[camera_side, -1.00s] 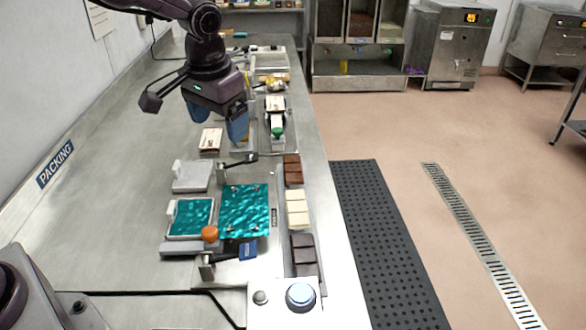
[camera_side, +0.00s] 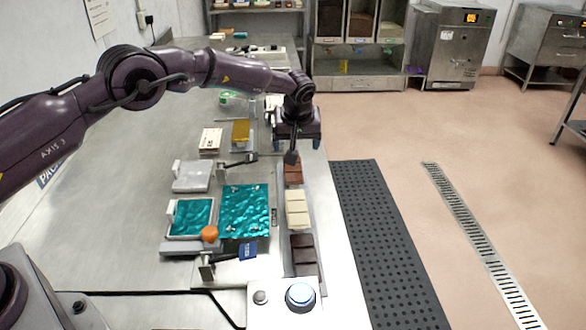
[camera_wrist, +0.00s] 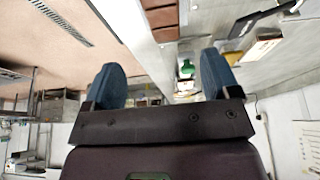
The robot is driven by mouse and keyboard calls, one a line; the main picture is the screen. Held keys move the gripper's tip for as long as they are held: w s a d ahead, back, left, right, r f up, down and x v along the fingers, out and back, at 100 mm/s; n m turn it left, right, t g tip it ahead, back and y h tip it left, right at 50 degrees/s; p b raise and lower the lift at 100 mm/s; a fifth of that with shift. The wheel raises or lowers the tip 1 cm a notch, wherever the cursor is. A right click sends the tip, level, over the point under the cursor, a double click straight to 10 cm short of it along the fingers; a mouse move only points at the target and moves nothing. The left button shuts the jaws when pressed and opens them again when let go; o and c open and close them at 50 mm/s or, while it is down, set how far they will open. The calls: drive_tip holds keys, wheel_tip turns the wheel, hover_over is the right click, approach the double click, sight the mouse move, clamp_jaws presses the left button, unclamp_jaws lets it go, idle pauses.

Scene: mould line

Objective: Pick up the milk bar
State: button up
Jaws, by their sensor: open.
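The milk bar (camera_side: 294,174) is the mid-brown segmented bar at the far end of the narrow tray (camera_side: 317,250) along the table's right edge. A part of my arm covers some of it in the side view. My gripper is above and just beyond its far end; its fingers are hidden there. In the wrist view my gripper (camera_wrist: 163,74) has two blue fingers spread wide with nothing between them. Brown segments of the milk bar (camera_wrist: 162,18) show at the top of that view, ahead of and apart from the fingertips.
A cream bar (camera_side: 297,208) and a dark bar (camera_side: 303,250) lie nearer in the same tray. Left of it are a teal sheet (camera_side: 245,210), a teal-filled mould (camera_side: 192,216) and an orange knob (camera_side: 209,233). A gold bar (camera_side: 240,132) stands farther back.

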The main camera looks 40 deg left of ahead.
sight(293, 169)
drive_tip(key=x, duration=0.3)
drive_tip(key=shift+a+f, duration=0.1)
drive_tip(key=shift+f, duration=0.25)
drive_tip(key=x, duration=0.4)
drive_tip(key=shift+s, duration=0.3)
drive_tip(key=shift+x, duration=0.85)
drive_tip(key=c, duration=1)
